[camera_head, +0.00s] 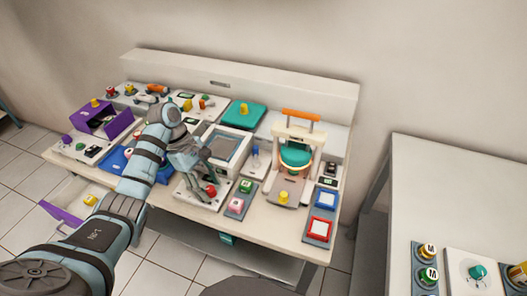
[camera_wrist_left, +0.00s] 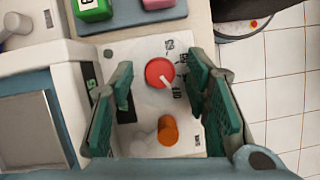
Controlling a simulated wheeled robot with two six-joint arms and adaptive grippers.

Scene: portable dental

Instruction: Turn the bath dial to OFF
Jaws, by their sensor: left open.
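The bath dial, a red round knob (camera_wrist_left: 160,72) with a white pointer, sits on a white panel in the left wrist view. Its pointer aims to the lower right in that view, toward small rotated labels too small to read surely. The dial also shows in the head view (camera_head: 211,191). An orange knob (camera_wrist_left: 168,130) is on the same panel. My left gripper (camera_wrist_left: 161,88) is open above the panel, its fingers on either side of the dial and apart from it. In the head view, my left gripper (camera_head: 197,182) hides part of the panel. My right gripper is out of view.
The bath basin (camera_head: 226,150) lies just behind the panel. Green (camera_head: 246,186) and pink (camera_head: 236,205) buttons are close beside the dial. An orange-handled press (camera_head: 297,160) stands to the right. A purple drawer box (camera_head: 105,120) and other devices fill the left.

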